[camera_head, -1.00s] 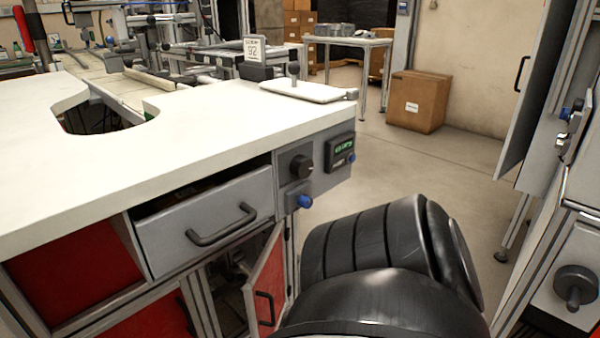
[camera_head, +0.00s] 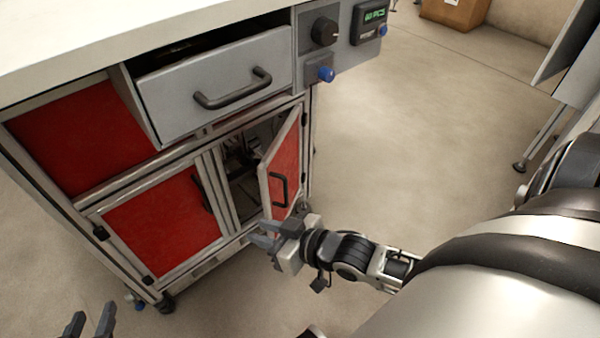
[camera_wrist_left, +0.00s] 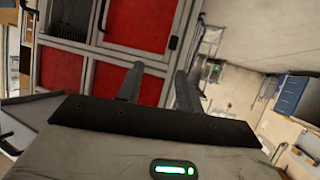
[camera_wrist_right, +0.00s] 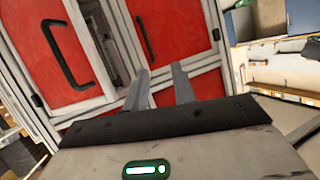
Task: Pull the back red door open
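The right-hand red door (camera_head: 284,168) of the cabinet stands ajar, its black handle (camera_head: 280,190) facing out. The left-hand red door (camera_head: 163,226) looks closed. I cannot tell from the pictures which one is called the back door. My right gripper (camera_head: 264,240) is open and empty, just below and in front of the ajar door; in the right wrist view its fingers (camera_wrist_right: 160,88) are apart, with a handle (camera_wrist_right: 66,56) beyond them at upper left. My left gripper (camera_head: 90,322) is open and empty at the lower left, apart from the cabinet.
Above the doors, a grey drawer (camera_head: 215,85) is partly pulled out under the white worktop (camera_head: 100,25). A control box (camera_head: 370,18) and a blue button (camera_head: 326,74) are at its right. The floor (camera_head: 420,130) right of the cabinet is clear. A grey-panelled unit (camera_head: 575,60) stands at right.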

